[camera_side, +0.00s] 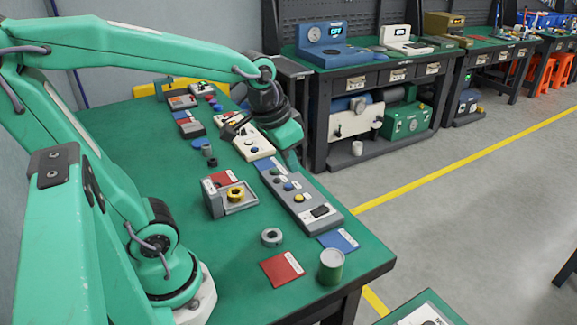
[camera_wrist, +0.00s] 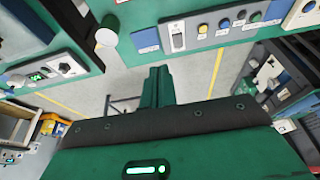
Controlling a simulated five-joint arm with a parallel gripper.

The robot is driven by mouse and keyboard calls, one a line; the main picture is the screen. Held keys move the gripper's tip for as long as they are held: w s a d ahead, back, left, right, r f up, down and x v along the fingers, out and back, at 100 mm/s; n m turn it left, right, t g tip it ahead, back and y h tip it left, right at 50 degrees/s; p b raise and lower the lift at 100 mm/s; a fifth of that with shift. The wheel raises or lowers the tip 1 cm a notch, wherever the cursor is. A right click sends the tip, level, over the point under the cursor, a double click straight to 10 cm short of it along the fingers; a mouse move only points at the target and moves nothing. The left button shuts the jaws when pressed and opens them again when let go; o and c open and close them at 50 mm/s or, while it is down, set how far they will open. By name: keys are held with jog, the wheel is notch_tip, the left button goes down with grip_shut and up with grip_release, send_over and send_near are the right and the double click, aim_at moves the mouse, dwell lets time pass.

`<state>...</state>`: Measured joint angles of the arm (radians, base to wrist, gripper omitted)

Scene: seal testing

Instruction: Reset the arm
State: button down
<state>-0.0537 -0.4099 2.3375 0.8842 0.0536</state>
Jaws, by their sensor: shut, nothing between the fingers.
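My green gripper (camera_side: 292,138) hangs at the end of my arm over the right edge of the green work table (camera_side: 215,265) in the side view. It is near the far end of the grey button panel (camera_side: 299,196). In the wrist view its fingers (camera_wrist: 160,84) are together and nothing shows between them. The wrist view looks past the table edge at the floor, with the button panel (camera_wrist: 205,31) and a green-and-white cylinder (camera_wrist: 107,36) along the top.
A fixture with a yellow ring (camera_side: 236,193), a grey ring (camera_side: 271,237), a red card (camera_side: 282,270), a blue card (camera_side: 338,240) and the cylinder (camera_side: 331,267) stand on the table. A white panel (camera_side: 250,143) lies behind. Other benches (camera_side: 385,60) stand beyond; the floor between is clear.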

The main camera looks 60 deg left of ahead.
jog(key=s+d+r+t, duration=0.1)
jog(key=s, duration=0.5)
jog(key=shift+d+r+t, duration=0.25)
jog(key=shift+r+t, duration=0.1)
jog(key=shift+t, duration=0.05)
